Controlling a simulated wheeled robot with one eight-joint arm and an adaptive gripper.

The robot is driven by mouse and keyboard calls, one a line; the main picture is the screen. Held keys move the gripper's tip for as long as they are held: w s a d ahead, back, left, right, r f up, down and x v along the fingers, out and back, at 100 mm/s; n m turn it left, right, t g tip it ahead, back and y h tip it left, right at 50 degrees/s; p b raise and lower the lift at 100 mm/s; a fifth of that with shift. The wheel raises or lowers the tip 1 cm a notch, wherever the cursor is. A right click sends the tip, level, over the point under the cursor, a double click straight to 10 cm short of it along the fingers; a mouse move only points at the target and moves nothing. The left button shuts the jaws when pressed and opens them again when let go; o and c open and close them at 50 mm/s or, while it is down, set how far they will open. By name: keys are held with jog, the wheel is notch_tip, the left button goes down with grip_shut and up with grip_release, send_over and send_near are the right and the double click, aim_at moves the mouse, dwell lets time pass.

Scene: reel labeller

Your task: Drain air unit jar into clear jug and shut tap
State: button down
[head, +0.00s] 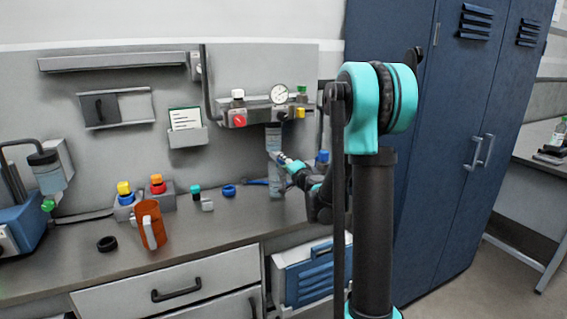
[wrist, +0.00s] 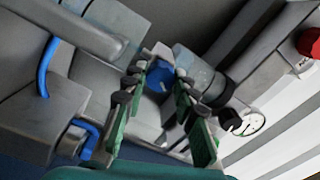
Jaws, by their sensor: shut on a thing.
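The air unit (head: 262,115) is on the wall panel, with a gauge, a red knob and a clear jar (head: 273,138) hanging under it. The jar also shows in the wrist view (wrist: 203,70). A pale see-through vessel, seemingly the clear jug (head: 276,184), stands below the jar, partly hidden by my gripper (head: 285,160). In the wrist view, my gripper's green-padded fingers (wrist: 157,80) are closed around a small blue part (wrist: 158,77) at the jar's lower end, seemingly the tap. Whether liquid flows and the tap's exact position cannot be told.
An orange jug (head: 150,225), a black ring (head: 107,244) and a blue ring (head: 229,190) are on the bench. Yellow- and red-topped bottles (head: 157,186) stand behind. A blue cabinet (head: 430,130) is at right. The bench's front middle is clear.

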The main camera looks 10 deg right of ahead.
jog(key=shift+m, duration=0.5)
jog(key=c, duration=1.2)
grip_release()
jog(key=shift+s, duration=0.1)
jog(key=v, duration=0.8)
